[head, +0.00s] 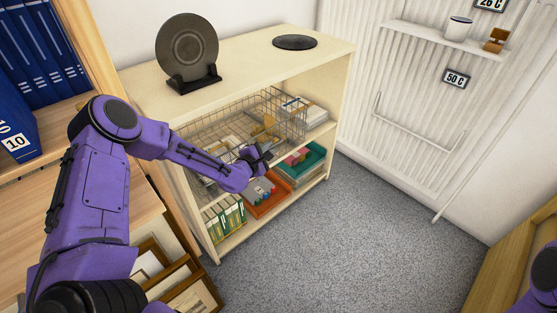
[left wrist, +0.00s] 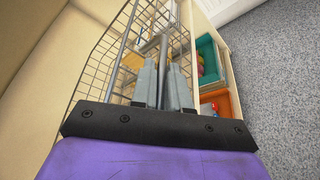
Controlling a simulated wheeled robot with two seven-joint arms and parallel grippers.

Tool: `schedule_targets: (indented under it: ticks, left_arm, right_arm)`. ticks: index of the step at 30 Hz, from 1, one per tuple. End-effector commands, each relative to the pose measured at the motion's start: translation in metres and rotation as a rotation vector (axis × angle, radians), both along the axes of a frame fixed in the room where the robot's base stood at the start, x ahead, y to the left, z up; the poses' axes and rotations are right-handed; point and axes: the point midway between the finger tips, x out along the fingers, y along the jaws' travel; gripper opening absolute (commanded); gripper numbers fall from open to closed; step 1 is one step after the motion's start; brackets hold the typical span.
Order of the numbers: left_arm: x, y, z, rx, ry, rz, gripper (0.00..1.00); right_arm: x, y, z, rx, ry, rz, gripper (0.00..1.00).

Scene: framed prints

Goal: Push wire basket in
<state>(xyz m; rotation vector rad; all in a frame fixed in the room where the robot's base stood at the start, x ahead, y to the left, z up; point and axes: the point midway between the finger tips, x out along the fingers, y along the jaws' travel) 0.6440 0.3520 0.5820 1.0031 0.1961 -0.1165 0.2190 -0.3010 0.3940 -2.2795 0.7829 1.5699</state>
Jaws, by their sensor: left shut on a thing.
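The wire basket (head: 215,130) is in the upper shelf space of the cream shelf unit (head: 322,62) and holds some items. It also shows in the left wrist view (left wrist: 90,70), where its grid runs along the left of my fingers. My left gripper (head: 258,158) is at the basket's front side. In the left wrist view its two grey fingers (left wrist: 163,85) are shut on a thin grey bar between them, which looks like part of the basket's front. The exact contact is partly hidden. Of my right arm only a purple part shows at the lower right edge; its gripper is out of view.
Below the basket are an orange tray (head: 268,203), a teal tray (head: 311,160) and green-white binders (head: 225,218). A dark disc on a stand (head: 187,55) and a flat black disc (head: 295,42) are on top. Framed prints (head: 150,262) lean at lower left. The grey floor (head: 365,240) is clear.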

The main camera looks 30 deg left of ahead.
Motion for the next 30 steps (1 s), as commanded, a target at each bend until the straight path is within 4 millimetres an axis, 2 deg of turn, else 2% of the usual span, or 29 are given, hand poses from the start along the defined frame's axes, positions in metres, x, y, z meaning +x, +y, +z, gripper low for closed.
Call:
schedule_targets:
  ticks: [6, 19, 20, 21, 22, 30]
  left_arm:
    - [0.006, 0.017, -0.002, -0.001, 0.002, 0.001, 0.00]
    - [0.007, 0.024, 0.000, 0.001, -0.003, 0.006, 0.00]
    - [0.007, 0.024, 0.001, 0.002, -0.002, 0.007, 0.18]
    - [0.007, 0.024, 0.001, 0.002, -0.002, 0.007, 0.31]
    - [0.007, 0.024, 0.000, 0.001, -0.002, 0.007, 0.36]
    - [0.007, 0.020, 0.001, 0.000, -0.001, 0.001, 0.36]
  right_arm:
    - [0.000, 0.000, -0.005, 0.000, 0.000, 0.000, 0.29]
    - [0.000, 0.000, -0.005, 0.000, 0.000, 0.000, 0.29]
    - [0.000, 0.000, -0.005, 0.000, 0.000, 0.000, 0.29]
    - [0.000, 0.000, -0.005, 0.000, 0.000, 0.000, 0.29]
    - [0.000, 0.000, -0.005, 0.000, 0.000, 0.000, 0.29]
    - [0.000, 0.000, -0.004, 0.000, 0.000, 0.000, 0.29]
